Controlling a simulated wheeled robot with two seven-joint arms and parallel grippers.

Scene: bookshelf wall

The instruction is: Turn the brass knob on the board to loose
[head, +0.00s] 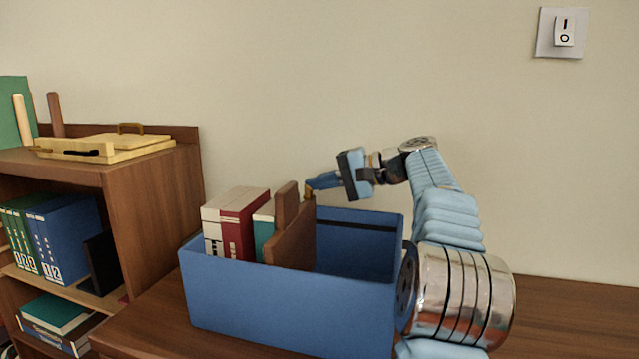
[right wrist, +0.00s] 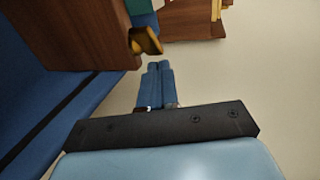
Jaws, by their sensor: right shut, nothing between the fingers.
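The brown wooden board (head: 292,240) stands upright in the blue bin, against the books. Its brass knob (head: 308,190) is small and partly hidden in the head view, on the board's right-hand side near the top. In the right wrist view the brass knob (right wrist: 147,41) stands out from the board (right wrist: 85,30). My right gripper (head: 312,182) is shut and empty, its blue fingertips close to the knob. In the right wrist view the fingertips (right wrist: 160,66) sit just short of the knob; I cannot tell whether they touch it. My left gripper is out of view.
The blue bin (head: 290,310) stands on a brown table and holds several books (head: 240,222) left of the board; its right part looks empty. A wooden shelf (head: 155,200) with books and a box stands at left. A switch (head: 563,32) is on the wall.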

